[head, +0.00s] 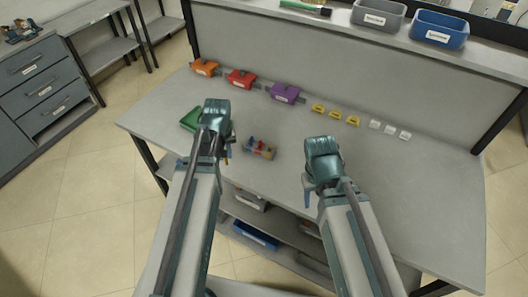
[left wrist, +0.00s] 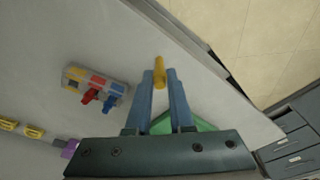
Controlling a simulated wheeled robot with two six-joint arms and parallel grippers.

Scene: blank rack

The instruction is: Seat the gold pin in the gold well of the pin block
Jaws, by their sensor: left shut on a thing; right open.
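The gold pin (left wrist: 159,66) is between the fingertips of my left gripper (left wrist: 160,82) in the left wrist view, its end sticking out past them. The pin block (left wrist: 104,77) is a small grey block with yellow, red and blue patches, lying apart from the pin to its left. A red pin (left wrist: 90,96) and a blue pin (left wrist: 110,102) stand in it. The yellow patch (left wrist: 75,73) at its far-left end shows no pin. In the head view the block (head: 260,148) lies just right of my left gripper (head: 227,153). My right gripper (head: 307,192) is open and empty near the front edge.
A green object (head: 190,119) lies behind my left gripper. Orange (head: 205,67), red (head: 241,78) and purple (head: 285,93) holders line the back, with several yellow (head: 335,115) and white (head: 390,129) pieces to their right. The table's right side (head: 430,190) is clear.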

